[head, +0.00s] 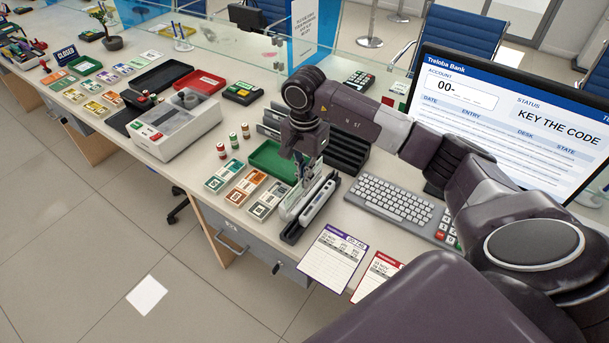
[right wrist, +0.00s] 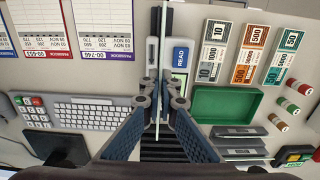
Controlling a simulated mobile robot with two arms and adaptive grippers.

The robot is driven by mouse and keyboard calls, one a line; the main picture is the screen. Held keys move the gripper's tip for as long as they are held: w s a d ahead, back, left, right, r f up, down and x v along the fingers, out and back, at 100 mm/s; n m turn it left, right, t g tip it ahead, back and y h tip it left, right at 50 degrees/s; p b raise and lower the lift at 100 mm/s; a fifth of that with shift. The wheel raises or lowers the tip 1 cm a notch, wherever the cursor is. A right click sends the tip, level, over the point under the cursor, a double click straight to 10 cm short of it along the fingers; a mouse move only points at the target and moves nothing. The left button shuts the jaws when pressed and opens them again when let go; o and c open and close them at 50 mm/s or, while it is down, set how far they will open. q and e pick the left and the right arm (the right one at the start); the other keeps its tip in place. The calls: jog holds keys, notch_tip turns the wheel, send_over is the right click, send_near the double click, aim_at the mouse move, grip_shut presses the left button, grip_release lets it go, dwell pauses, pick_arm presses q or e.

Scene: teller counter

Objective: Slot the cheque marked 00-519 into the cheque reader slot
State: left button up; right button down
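My right gripper (head: 303,150) is over the cheque reader (head: 319,203) on the counter, pointing down. In the right wrist view the gripper (right wrist: 160,95) is shut on a thin pale cheque (right wrist: 166,35), seen edge-on. Its number cannot be read. The cheque stands upright, in line with the gap between the reader's two long housings; the READ label (right wrist: 180,57) is just right of it. In the head view the cheque is partly hidden by the gripper, and I cannot tell how deep its lower edge sits in the slot. My left gripper is not in view.
A green tray (head: 262,170) and banknote bundles (head: 245,187) lie left of the reader. A keyboard (head: 392,198) and the monitor (head: 515,120) are to the right. Dark racks (head: 345,152) stand behind.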

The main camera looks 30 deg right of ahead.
aim_at(304, 195)
jog(key=shift+f+b, duration=0.95)
jog(key=shift+f, duration=1.05)
jog(key=shift+f+b, duration=1.5)
jog(key=shift+b, duration=0.05)
jog(key=c, duration=2.1)
grip_release()
jog(key=shift+r+p, duration=1.9)
jog(key=shift+r, duration=1.65)
